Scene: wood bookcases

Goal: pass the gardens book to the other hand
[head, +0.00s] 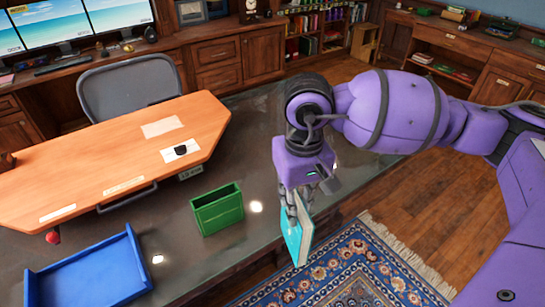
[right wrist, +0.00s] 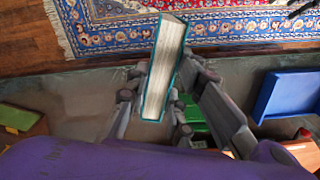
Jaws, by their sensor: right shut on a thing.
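A book with a teal cover and pale pages (head: 297,236) hangs from my right gripper (head: 299,197) in the head view. The gripper is shut on its upper end, and the book is held upright, a little tilted, near the edge of the dark tabletop. In the right wrist view the book (right wrist: 165,70) stands between the two fingers of the right gripper (right wrist: 160,95), with its page edges facing the camera. I cannot read a title, so I cannot tell if it is the gardens book. My left gripper is in neither view.
A green open box (head: 217,212) and a blue tray (head: 88,278) stand on the dark tabletop (head: 185,225). An orange wooden desktop (head: 105,165) with papers and a grey chair (head: 135,85) lie beyond. A patterned rug (head: 350,270) covers the floor below the book.

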